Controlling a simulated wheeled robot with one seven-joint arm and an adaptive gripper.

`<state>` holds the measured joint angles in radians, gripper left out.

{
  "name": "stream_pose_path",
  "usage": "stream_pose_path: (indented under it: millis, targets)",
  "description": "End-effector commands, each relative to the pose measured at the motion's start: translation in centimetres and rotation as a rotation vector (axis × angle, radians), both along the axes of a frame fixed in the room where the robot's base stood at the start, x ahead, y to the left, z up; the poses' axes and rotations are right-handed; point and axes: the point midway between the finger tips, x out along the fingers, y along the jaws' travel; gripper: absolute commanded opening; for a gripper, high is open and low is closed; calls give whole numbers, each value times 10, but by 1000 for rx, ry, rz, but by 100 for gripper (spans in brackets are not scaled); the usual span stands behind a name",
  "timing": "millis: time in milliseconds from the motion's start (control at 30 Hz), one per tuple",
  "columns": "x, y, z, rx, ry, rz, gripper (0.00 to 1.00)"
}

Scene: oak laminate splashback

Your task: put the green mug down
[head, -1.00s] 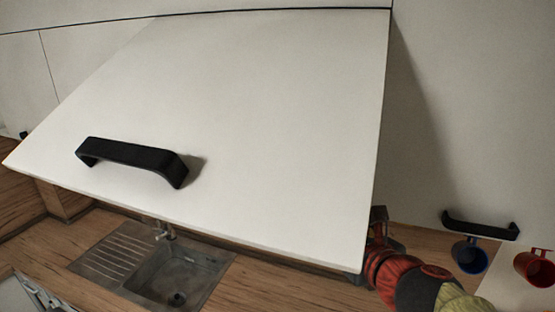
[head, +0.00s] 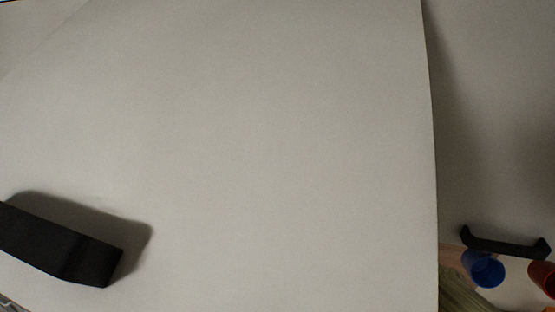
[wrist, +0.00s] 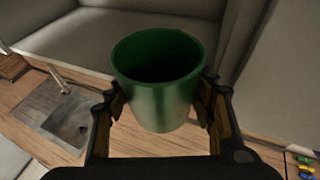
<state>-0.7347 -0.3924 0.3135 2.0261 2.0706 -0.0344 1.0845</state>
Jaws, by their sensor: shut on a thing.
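The green mug (wrist: 158,98) is in the wrist view, upright with its dark open mouth toward the camera. My gripper (wrist: 161,108) is shut on it, one finger against each side of its wall. The mug appears held above the wooden worktop (wrist: 258,152); the gap below it cannot be judged. In the head view neither the mug nor my gripper shows; a large white cabinet door fills most of that picture.
The raised white door (head: 250,130) with a black handle (head: 60,245) is very close to the head camera. A blue mug (head: 484,269) and a red mug (head: 543,278) are at lower right, below another black handle (head: 505,244). A sink (wrist: 75,120) is left of the green mug.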

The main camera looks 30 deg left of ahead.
Motion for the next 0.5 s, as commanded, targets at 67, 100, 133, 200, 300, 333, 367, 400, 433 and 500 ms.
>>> stream_pose_path:
  millis: [67, 100, 133, 200, 300, 333, 367, 400, 433, 500]
  targets:
    - [10, 8, 0, 1, 1, 0, 19]
    - [16, 14, 0, 1, 0, 0, 19]
    - [22, 18, -2, 0, 1, 0, 19]
    - [35, 30, -1, 0, 1, 0, 19]
    - [54, 46, 0, 1, 1, 0, 19]
    - [60, 50, 0, 0, 1, 0, 19]
    - [65, 55, 0, 1, 1, 0, 19]
    - [72, 61, 0, 1, 1, 0, 19]
    - [77, 65, 0, 1, 1, 0, 19]
    - [88, 74, 1, 0, 0, 0, 19]
